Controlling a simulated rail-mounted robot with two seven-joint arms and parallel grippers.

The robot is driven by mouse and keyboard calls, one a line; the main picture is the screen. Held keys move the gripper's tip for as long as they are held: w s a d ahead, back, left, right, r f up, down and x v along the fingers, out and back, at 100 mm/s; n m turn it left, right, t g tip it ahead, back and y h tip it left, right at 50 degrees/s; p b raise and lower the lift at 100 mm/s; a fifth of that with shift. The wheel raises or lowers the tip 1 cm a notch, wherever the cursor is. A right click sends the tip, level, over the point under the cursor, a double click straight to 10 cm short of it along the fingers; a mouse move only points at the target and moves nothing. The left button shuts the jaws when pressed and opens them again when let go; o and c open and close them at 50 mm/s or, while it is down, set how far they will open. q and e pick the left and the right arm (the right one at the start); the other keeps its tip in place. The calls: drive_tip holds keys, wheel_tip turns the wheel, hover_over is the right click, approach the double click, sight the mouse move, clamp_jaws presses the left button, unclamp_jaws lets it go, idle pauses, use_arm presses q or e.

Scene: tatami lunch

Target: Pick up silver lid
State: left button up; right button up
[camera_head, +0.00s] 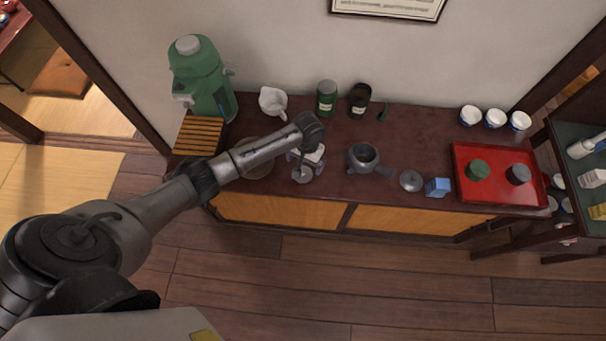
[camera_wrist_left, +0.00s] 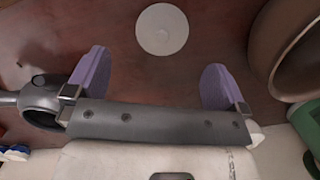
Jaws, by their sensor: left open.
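The silver lid (camera_head: 302,175) is a small pale round disc lying near the front edge of the dark red counter. It also shows in the left wrist view as a pale disc with a small central mark (camera_wrist_left: 162,29). My left gripper (camera_head: 308,157) is over the counter just behind the lid, partly hidden by my arm. In the left wrist view its two purple fingers (camera_wrist_left: 155,85) are spread wide with nothing between them. The lid lies beyond the fingertips, roughly centred between them. My right gripper is not in view.
A dark teapot (camera_head: 363,158) and a grey lid (camera_head: 411,181) stand to the right, beside a blue box (camera_head: 438,187) and a red tray (camera_head: 500,192). A round brown tray (camera_wrist_left: 282,45) is close on the other side. A white pitcher (camera_head: 273,101) stands behind.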

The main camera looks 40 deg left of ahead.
sight(303, 172)
use_arm(q)
drive_tip(key=shift+s+f+b, duration=0.25)
drive_tip(key=shift+f+b, duration=0.15)
drive_tip(key=shift+f, duration=1.15)
drive_tip(key=shift+s+f+b, duration=0.2)
drive_tip(key=shift+f+b, duration=0.2)
drive_tip(key=shift+f, duration=1.1)
drive_tip(key=shift+c, duration=0.3)
drive_tip(key=c, duration=0.7)
